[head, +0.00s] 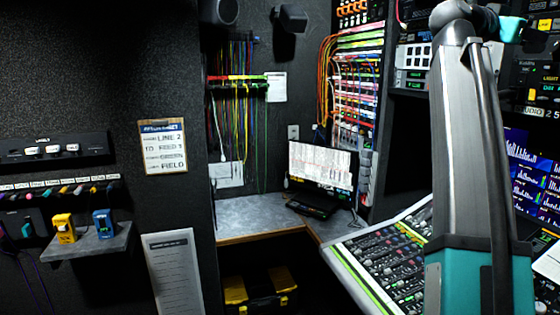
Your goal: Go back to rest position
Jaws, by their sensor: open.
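My arm rises at the right of the head view, from a teal lower link up a long grey link to a joint at the top edge. A short dark and teal part bends off to the right from there. My gripper does not show in this view, so I cannot see its jaws or anything in them. The arm hides part of the mixing console (375,250) and of the equipment rack behind it.
At left, a small shelf (95,243) holds a yellow device (64,228) and a blue device (104,223). A black and yellow case (260,292) is under the desk. Monitors (535,175) stand right.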

